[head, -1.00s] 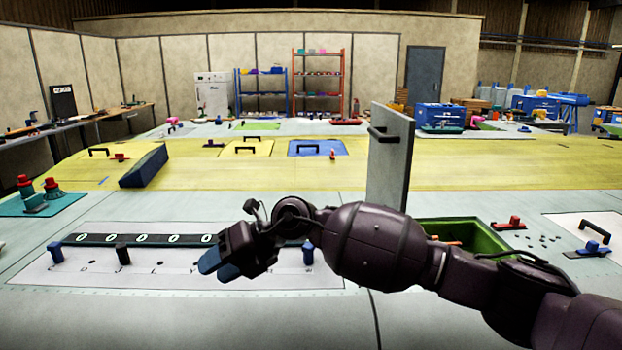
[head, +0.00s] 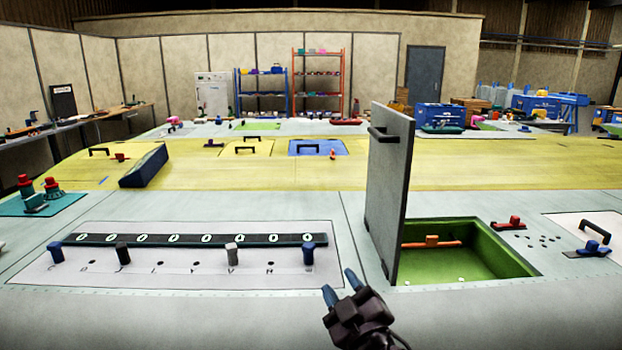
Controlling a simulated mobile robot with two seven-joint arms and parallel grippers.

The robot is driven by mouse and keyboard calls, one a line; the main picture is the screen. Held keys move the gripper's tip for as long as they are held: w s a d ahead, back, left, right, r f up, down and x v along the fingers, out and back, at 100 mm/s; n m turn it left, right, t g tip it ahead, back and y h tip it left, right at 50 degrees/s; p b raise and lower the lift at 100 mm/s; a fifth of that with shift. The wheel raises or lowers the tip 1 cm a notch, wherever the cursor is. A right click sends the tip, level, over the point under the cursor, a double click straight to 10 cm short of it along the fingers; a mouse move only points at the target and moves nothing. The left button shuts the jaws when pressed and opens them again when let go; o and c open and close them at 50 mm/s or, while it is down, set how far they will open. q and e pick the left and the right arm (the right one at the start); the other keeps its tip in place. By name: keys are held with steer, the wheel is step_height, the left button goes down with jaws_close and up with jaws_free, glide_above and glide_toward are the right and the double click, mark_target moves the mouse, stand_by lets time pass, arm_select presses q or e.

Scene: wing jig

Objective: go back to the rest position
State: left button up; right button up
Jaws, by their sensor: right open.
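My right gripper (head: 338,288) is at the bottom middle of the head view. Its two blue fingertips stand apart with nothing between them. It is just right of and below the pale panel (head: 190,275) with the dark numbered strip (head: 190,240). Blue pegs (head: 308,253), a black peg (head: 123,253) and a grey peg (head: 232,254) stand on that panel, apart from the gripper. My left gripper does not show.
A grey hatch door (head: 388,195) stands upright beside an open green-lined recess (head: 490,262) holding an orange-handled bar (head: 432,241). A red clamp (head: 507,223) and a black handle (head: 595,231) lie to the right. Teal-based red knobs (head: 33,198) stand at left.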

steer(key=s+d+f+m+g+h, duration=0.1)
steer(key=d+f+m+h, duration=0.1)
steer(key=d+f, duration=0.1)
steer(key=s+d+f+m+g+h, duration=0.1)
steer(key=s+d+f+m+h, duration=0.1)
steer(key=d+f, duration=0.1)
steer(key=s+d+f+m+g+h, duration=0.1)
steer(key=s+d+f+m+h, duration=0.1)
steer(key=d, duration=0.2)
steer(key=shift+s+f+g, duration=0.15)
steer(key=shift+f+g, duration=0.15)
steer(key=shift+f, duration=0.1)
steer(key=s+d+f+m+g, duration=0.2)
steer(key=s+d+f+g, duration=0.2)
steer(key=s, duration=0.5)
steer(key=s+d+f+m+g+h, duration=0.15)
steer(key=s+d+f+g, duration=0.25)
steer(key=s, duration=0.4)
steer(key=s+d+f+m+g, duration=0.2)
steer(key=s+d+f+g, duration=0.2)
steer(key=s, duration=0.5)
steer(key=w+f+t, duration=0.7)
steer(key=f+t, duration=0.1)
steer(key=f, duration=0.2)
steer(key=shift+w+n+y, duration=0.35)
steer(key=shift+n, duration=0.1)
steer(key=shift+w, duration=0.1)
